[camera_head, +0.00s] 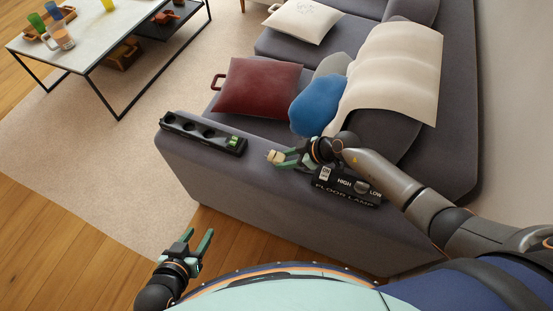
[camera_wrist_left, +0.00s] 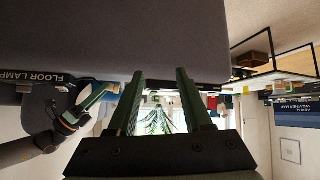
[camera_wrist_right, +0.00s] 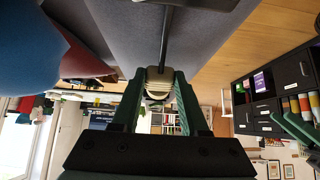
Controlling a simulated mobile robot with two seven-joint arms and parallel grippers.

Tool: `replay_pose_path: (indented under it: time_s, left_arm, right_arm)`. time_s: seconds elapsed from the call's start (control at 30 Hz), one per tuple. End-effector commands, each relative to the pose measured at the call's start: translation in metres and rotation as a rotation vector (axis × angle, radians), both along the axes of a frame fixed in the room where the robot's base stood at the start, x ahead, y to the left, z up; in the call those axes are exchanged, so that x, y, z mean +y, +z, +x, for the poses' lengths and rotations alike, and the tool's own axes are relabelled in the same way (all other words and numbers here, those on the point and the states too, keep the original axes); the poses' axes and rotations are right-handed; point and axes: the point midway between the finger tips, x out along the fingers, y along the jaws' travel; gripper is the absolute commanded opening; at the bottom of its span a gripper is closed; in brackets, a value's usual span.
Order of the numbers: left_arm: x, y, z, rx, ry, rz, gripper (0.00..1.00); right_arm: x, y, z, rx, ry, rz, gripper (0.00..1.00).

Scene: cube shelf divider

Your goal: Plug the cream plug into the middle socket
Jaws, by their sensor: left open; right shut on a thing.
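The cream plug (camera_head: 274,156) is gripped in my right gripper (camera_head: 280,157), above the sofa arm and to the right of the power strip. In the right wrist view the plug (camera_wrist_right: 158,84) sits between the two fingertips. The black power strip (camera_head: 218,140) lies along the sofa arm, with round dark sockets in a row and a green part at its right end. The middle socket (camera_head: 188,126) looks empty. The plug is apart from the strip. My left gripper (camera_head: 199,242) is open and empty, low in front of the sofa arm.
A black box marked FLOOR LAMP (camera_head: 345,187) lies on the sofa arm (camera_head: 225,178) beneath my right arm. A red cushion (camera_head: 258,86) and a blue one (camera_head: 317,104) are on the seat behind. A low table (camera_head: 87,32) stands at the far left.

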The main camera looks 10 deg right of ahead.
Motion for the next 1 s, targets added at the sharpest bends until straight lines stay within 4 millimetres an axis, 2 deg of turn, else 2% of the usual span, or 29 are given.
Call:
replay_pose_path:
  time_s: [0.07,0.13,0.43,1.0]
  left_arm:
    - [0.005,-0.003,0.001,-0.009,0.01,0.006,0.5]
    - [0.012,0.003,-0.001,-0.008,0.02,0.015,0.5]
    - [0.029,0.013,-0.017,0.01,0.054,0.033,0.5]
    - [0.029,0.059,-0.017,0.006,0.057,0.03,0.5]
  right_arm:
    - [0.0,0.0,0.0,-0.001,0.0,0.001,0.0]
    - [0.0,0.01,0.0,0.0,-0.001,0.001,0.0]
    - [0.0,0.031,0.0,0.0,-0.001,0.001,0.0]
    - [0.0,0.065,0.0,0.0,-0.001,0.001,0.0]
